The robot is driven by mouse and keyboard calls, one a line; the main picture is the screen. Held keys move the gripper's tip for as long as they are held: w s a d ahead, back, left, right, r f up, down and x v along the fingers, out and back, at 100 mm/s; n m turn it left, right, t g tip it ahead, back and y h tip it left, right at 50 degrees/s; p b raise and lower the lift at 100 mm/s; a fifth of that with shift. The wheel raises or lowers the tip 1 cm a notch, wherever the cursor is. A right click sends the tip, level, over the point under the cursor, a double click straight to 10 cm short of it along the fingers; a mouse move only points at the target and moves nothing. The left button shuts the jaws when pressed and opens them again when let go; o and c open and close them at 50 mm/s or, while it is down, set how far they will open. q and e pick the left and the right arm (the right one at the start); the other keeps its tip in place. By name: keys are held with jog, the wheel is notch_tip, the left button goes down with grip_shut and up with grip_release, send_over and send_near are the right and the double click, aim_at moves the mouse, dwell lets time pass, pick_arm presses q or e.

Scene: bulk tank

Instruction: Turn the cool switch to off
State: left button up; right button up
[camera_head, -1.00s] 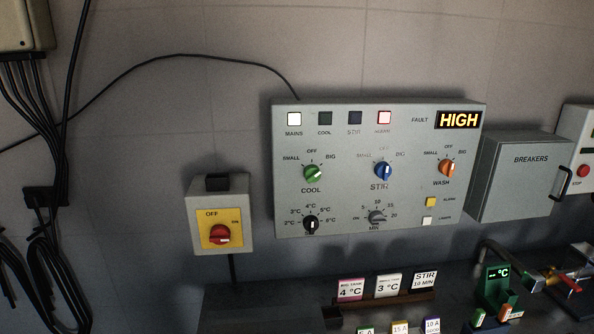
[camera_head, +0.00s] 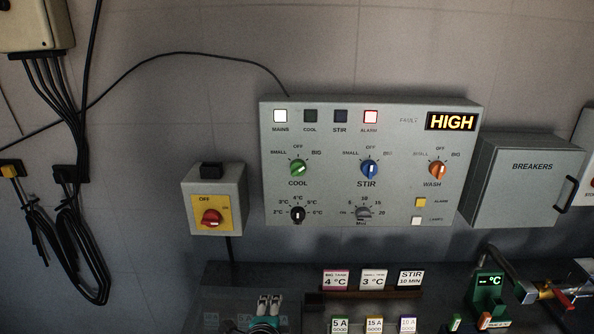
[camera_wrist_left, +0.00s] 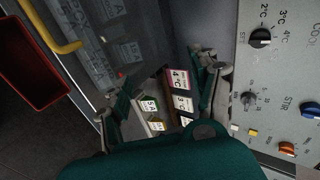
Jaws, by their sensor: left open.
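The grey control panel (camera_head: 330,205) is on the wall in the head view. Its green cool switch (camera_head: 298,168) is at the upper left of the knobs, with small, off and big marked around it. Its white pointer looks tilted up and right of off, but is too small to read surely. My left gripper (camera_head: 269,303) is at the bottom of the head view, open and empty, well below the switch. In the left wrist view my gripper (camera_wrist_left: 160,92) faces the label cards; the cool switch is out of that frame. My right gripper is not in view.
Blue stir (camera_head: 369,169) and orange wash (camera_head: 437,170) knobs sit beside it; a black temperature dial (camera_head: 297,215) lies below. A red main switch (camera_head: 211,217) is left, a breakers box (camera_head: 525,180) right. Label cards (camera_head: 373,279) stand on the bench. A red bin (camera_wrist_left: 30,70) is at left in the wrist view.

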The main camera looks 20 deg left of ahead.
pick_arm(q)
jog(key=w+d+r+m+t+y, duration=0.1)
jog(key=w+r+m+t, duration=0.5)
jog(key=r, duration=0.5)
jog(key=m+t+y, duration=0.1)
jog(key=m, duration=0.3)
send_near(298, 173)
jog(key=p+x, duration=0.2)
jog(key=x, duration=0.7)
jog(key=shift+d+r+p, duration=0.1)
jog(key=shift+p, duration=0.3)
jog(key=shift+w, duration=0.6)
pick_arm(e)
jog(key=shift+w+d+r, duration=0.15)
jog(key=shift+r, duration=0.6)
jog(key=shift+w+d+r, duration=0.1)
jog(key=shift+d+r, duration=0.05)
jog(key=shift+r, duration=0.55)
pick_arm(q)
jog(key=shift+c, duration=0.3)
jog(key=c, duration=1.1)
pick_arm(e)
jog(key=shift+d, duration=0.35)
